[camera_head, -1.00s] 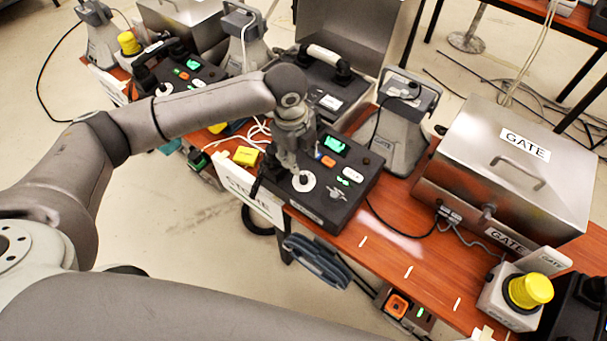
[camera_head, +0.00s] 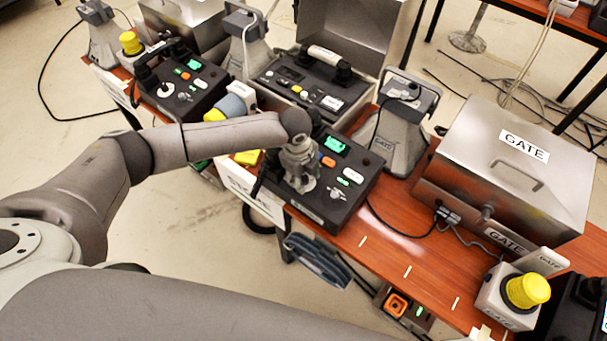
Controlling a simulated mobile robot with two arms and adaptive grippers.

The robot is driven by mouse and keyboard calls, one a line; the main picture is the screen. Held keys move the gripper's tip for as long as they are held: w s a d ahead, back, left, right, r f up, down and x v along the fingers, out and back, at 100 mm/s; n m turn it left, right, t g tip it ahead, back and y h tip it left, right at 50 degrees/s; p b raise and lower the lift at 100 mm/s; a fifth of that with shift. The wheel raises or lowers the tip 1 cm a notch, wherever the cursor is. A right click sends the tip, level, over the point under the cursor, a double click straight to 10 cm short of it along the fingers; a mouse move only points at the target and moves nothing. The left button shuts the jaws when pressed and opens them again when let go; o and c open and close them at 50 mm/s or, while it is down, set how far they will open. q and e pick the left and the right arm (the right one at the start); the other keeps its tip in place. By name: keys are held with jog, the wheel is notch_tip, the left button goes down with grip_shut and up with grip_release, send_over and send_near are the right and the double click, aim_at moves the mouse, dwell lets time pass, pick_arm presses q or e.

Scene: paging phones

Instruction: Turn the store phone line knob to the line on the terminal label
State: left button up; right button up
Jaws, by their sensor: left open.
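The store phone terminal (camera_head: 330,210) is a black box on the red-brown table, with a lit green display (camera_head: 334,145) and orange, white and green buttons on top. Its line knob is hidden under my left gripper (camera_head: 301,180); only part of the white dial disc shows around the fingers. My left gripper points down over the dial and is open; whether its fingers touch the knob I cannot tell. A white sign (camera_head: 262,205) at the table's front edge is partly covered by my arm. The label's line number is too small to read. My right gripper is not in view.
An open metal case (camera_head: 347,30) with a handset stands behind the terminal. A grey horn speaker (camera_head: 398,135) and a closed GATE case (camera_head: 515,160) stand to the right. A similar black terminal (camera_head: 190,95) is at the left. A yellow-topped beacon (camera_head: 527,290) sits at the lower right.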

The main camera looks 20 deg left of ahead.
pick_arm(q)
jog(key=shift+c, duration=0.3)
grip_shut()
jog(key=shift+m, duration=0.3)
jog(key=m+p, duration=0.1)
jog(key=m, duration=0.1)
jog(key=shift+r+m, duration=0.1)
jog(key=shift+m, duration=0.2)
jog(key=shift+m+p, duration=0.45)
jog(key=shift+m, duration=1.75)
jog(key=shift+o, duration=0.3)
grip_release()
